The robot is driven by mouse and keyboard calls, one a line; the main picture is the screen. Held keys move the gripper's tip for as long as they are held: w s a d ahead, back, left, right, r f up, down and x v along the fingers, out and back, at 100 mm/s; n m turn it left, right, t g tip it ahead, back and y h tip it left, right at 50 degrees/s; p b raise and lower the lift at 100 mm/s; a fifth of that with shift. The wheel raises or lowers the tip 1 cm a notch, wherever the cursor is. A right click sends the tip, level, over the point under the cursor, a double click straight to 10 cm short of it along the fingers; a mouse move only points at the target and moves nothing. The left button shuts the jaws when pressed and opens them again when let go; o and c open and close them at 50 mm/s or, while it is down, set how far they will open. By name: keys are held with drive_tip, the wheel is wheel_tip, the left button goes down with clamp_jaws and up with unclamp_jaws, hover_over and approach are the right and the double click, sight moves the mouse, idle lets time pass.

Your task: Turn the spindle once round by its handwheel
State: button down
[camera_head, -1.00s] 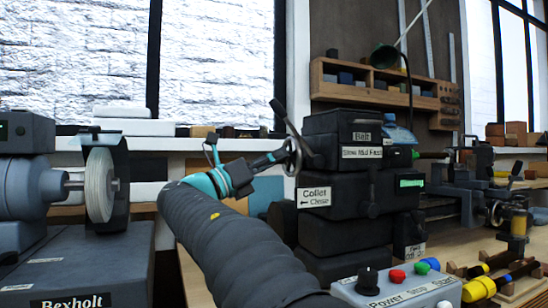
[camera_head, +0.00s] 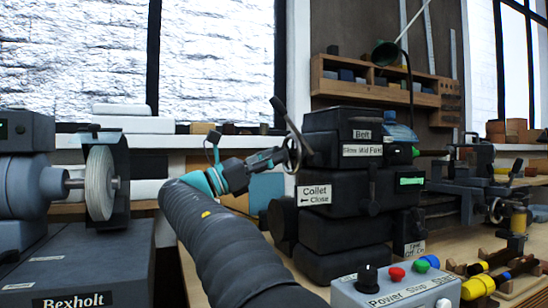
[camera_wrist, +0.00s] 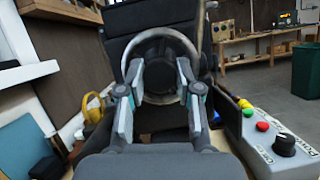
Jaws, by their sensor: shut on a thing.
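The handwheel (camera_head: 291,153) is a pale metal ring on the left end of the dark lathe headstock (camera_head: 345,200). In the head view my gripper (camera_head: 280,156) reaches it from the left. In the wrist view the wheel (camera_wrist: 163,99) faces me in front of a dark block, and the two fingers of my gripper (camera_wrist: 160,72) lie to either side of its middle. My gripper is shut on the handwheel, with its fingers spread apart by it. The exact contact at the fingertips is hard to make out. The spindle itself is hidden inside the headstock.
A dark lever (camera_head: 285,115) slants up close above the wheel. A control box (camera_head: 395,290) with a black knob and coloured buttons stands in front of the headstock. A bench grinder (camera_head: 100,185) stands at the left. Yellow ear defenders (camera_wrist: 94,106) show in the wrist view.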

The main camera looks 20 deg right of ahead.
drive_tip(key=shift+w+m+g+y, duration=0.1)
drive_tip(key=shift+m+g+y, duration=0.15)
drive_tip(key=shift+m+g, duration=0.6)
drive_tip(key=shift+s+m+g+y, duration=0.1)
drive_tip(key=shift+m+g+y, duration=0.1)
drive_tip(key=shift+m, duration=1.3)
drive_tip(key=shift+w+m+g+y, duration=0.1)
drive_tip(key=shift+m+g+y, duration=0.15)
drive_tip(key=shift+m+g, duration=0.6)
drive_tip(key=shift+m, duration=0.8)
drive_tip(key=c, duration=0.8)
unclamp_jaws()
